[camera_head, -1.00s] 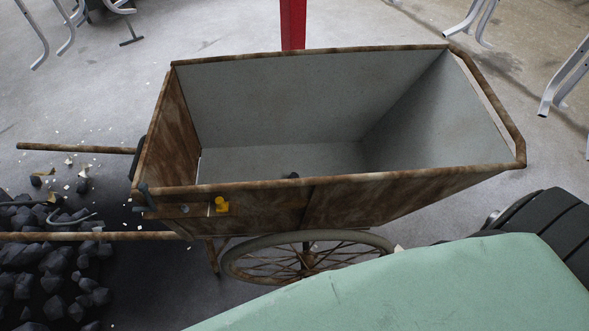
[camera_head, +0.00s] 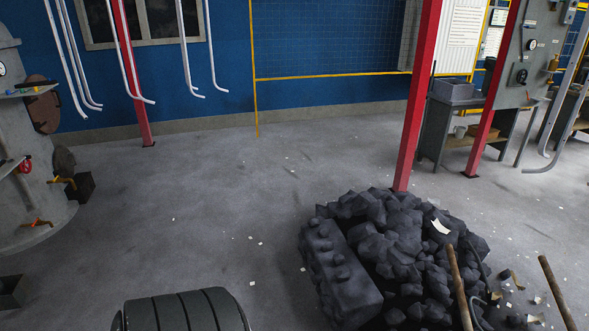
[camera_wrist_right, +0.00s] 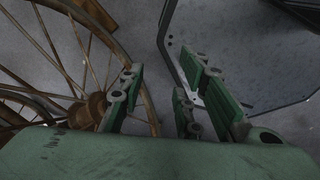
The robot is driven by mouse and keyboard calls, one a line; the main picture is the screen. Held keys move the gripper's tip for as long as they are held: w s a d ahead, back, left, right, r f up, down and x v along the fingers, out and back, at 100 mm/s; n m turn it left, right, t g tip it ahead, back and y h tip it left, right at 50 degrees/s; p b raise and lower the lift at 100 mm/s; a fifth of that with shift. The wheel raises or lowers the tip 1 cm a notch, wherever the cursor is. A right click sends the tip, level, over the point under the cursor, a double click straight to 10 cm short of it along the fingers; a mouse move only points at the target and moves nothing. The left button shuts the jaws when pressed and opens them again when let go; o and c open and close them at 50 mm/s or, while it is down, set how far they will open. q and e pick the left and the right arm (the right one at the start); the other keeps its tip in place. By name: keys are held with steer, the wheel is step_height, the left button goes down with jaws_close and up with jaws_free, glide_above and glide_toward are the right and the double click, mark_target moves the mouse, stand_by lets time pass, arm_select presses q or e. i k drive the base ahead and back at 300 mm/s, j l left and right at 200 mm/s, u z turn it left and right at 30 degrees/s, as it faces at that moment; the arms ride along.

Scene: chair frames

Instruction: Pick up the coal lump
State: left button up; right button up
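Many dark, angular coal lumps lie in a heap (camera_head: 405,240) on the floor at the lower right of the head view. I cannot tell which single lump is meant. My right gripper (camera_wrist_right: 162,82) shows in the right wrist view with its green fingers spread apart and nothing between them. It is beside the cart's rusty spoked wheel (camera_wrist_right: 60,65), with no coal near it in that view. It does not show in the head view. My left gripper is in neither view.
A dark block (camera_head: 340,275) lies against the heap's left side. Two wooden handles (camera_head: 460,288) reach over its right edge. A red post (camera_head: 418,95) stands behind the heap. A grey boiler (camera_head: 25,150) stands at the left. The middle floor is clear.

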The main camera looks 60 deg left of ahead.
mark_target(342, 276)
steer(key=u, duration=1.55)
steer(key=i+j, duration=0.2)
steer(key=i, duration=0.2)
steer(key=i+j+u, duration=0.1)
steer(key=i+j, duration=0.15)
steer(key=i, duration=0.15)
steer(key=i+j, duration=0.15)
steer(key=i, duration=0.3)
steer(key=j+u, duration=0.05)
